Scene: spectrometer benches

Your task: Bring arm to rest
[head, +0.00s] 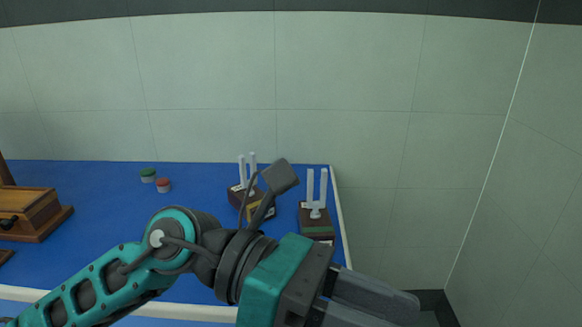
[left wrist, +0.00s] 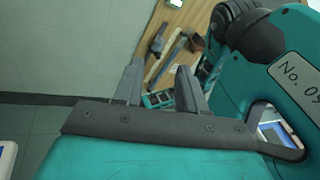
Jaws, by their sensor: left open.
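My left arm comes in from the left across the head view. My left gripper (head: 392,308) is at the bottom right, beyond the right edge of the blue bench top (head: 110,215). Its two grey fingers point right, and the lower one is partly cut off by the frame. In the left wrist view the left gripper (left wrist: 160,67) is open, with nothing seen between its fingers. My right gripper is not in view.
Two pronged metal forks on dark wooden blocks, a left one (head: 235,196) and a right one (head: 316,217), stand behind my arm. Green (head: 148,174) and red (head: 164,186) round pieces and a wooden box (head: 30,212) lie left. A wooden surface with tools (left wrist: 176,22) shows in the wrist view.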

